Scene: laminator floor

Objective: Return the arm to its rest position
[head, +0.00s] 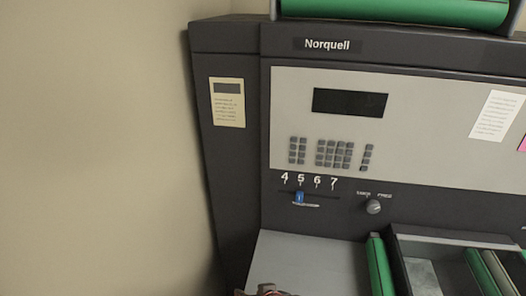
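The head view shows a Norquell laminator (228,165) with a light grey control panel (430,130). Only a small grey and reddish piece shows at the bottom edge, left of centre, in front of the machine's grey shelf (310,262). It may be the top of my arm or gripper, but I cannot tell which part. No fingertips show, and whether they hold anything is hidden. A blue slider knob (299,197) sits below the 5 on a scale marked 4 to 7. A round dial (373,207) is to its right.
A dark display (350,103) and keypad (333,153) are above the slider. Green rollers (379,266) and an open bay (423,276) lie at the lower right. Another green roller (400,10) is on top. A plain wall (95,150) stands close on the left.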

